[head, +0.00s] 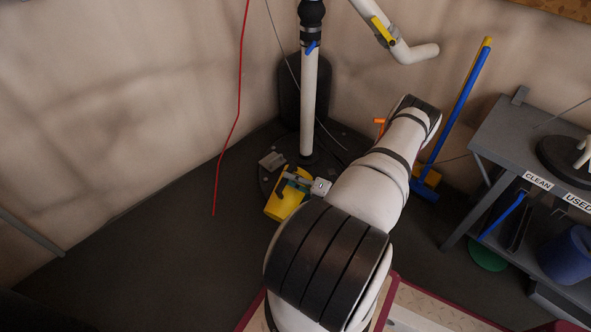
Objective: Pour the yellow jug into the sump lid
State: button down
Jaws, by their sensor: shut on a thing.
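The yellow jug (284,207) is in the lower middle of the head view, held off to the left of my arm. My gripper (298,183) is shut on the jug near its upper part. The jug looks tilted, but I cannot tell which way its mouth faces, and no liquid shows. The sump lid (264,181) is a dark round plate on the floor, with small bolts on it, around the foot of a white pipe. The jug overlaps the lid's near left edge in this view. My arm hides the lid's right side.
The white upright pipe (309,105) rises from the lid. A red cord (237,110) hangs along the wall. A blue broom (460,105) leans at right. Floor at left is clear.

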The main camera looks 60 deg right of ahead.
jog(key=shift+a+n, duration=0.3)
jog(key=shift+a, duration=0.1)
jog(key=shift+f, duration=0.1)
jog(key=a+n+p, duration=0.1)
jog(key=a+r+n+p, duration=0.1)
jog(key=a+n+p, duration=0.1)
jog(key=shift+s+a+r+n, duration=0.1)
jog(key=shift+a+r+n, duration=0.05)
jog(key=shift+a+n, duration=0.15)
jog(key=shift+a, duration=0.1)
jog(key=a+n, duration=0.1)
jog(key=n, duration=0.1)
jog(key=f+n, duration=0.1)
jog(key=n, duration=0.1)
jog(key=shift+a+f, duration=0.2)
jog(key=shift+a, duration=0.2)
jog(key=shift+f, duration=0.1)
